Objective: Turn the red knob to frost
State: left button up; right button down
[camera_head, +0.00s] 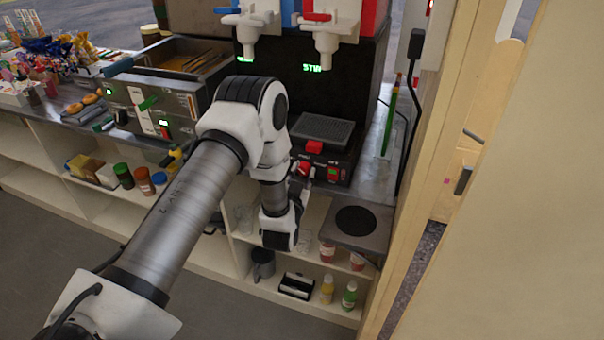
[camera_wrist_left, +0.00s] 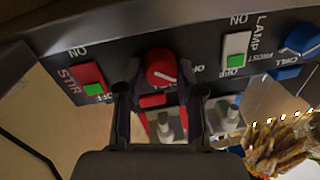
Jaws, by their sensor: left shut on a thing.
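The red knob (camera_wrist_left: 162,68) is on the dark front panel of the slush machine, between the two dark fingers of my left gripper (camera_wrist_left: 160,92) in the left wrist view. The fingers are shut on it from both sides. Its white pointer line slants to the lower right in that view. The labels around it are mostly hidden by the fingers. In the head view the red knob (camera_head: 305,168) is small, at the machine's lower front, with my left gripper (camera_head: 301,174) at it. My right gripper is not in view.
A red STIR switch (camera_wrist_left: 88,80) and a white LAMP switch (camera_wrist_left: 235,47) flank the knob. A blue knob (camera_wrist_left: 303,39) marked frost and chill sits to the right. In the head view, a drip tray (camera_head: 322,130) is above the panel and shelves with cups and bottles below.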

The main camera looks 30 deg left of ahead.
pick_arm(q)
jog(key=m, duration=0.5)
jog(key=shift+m+t+p, duration=0.3)
jog(key=m, duration=0.3)
jog(key=m+p, duration=0.1)
jog(key=m, duration=0.1)
jog(key=shift+m+t+h, duration=0.3)
jog(key=shift+m, duration=0.1)
jog(key=m+h+p, duration=0.1)
jog(key=m+p, duration=0.2)
jog(key=m, duration=0.4)
jog(key=shift+a+f, duration=0.1)
jog(key=m+h+p, duration=0.1)
jog(key=m+p, duration=0.1)
jog(key=m, duration=0.2)
jog(key=shift+p, duration=0.3)
jog(key=shift+f+m+t+p, duration=0.1)
jog(key=shift+m+t+p, duration=0.2)
jog(key=shift+m, duration=0.6)
jog(key=o, duration=1.2)
jog(key=shift+f, duration=0.1)
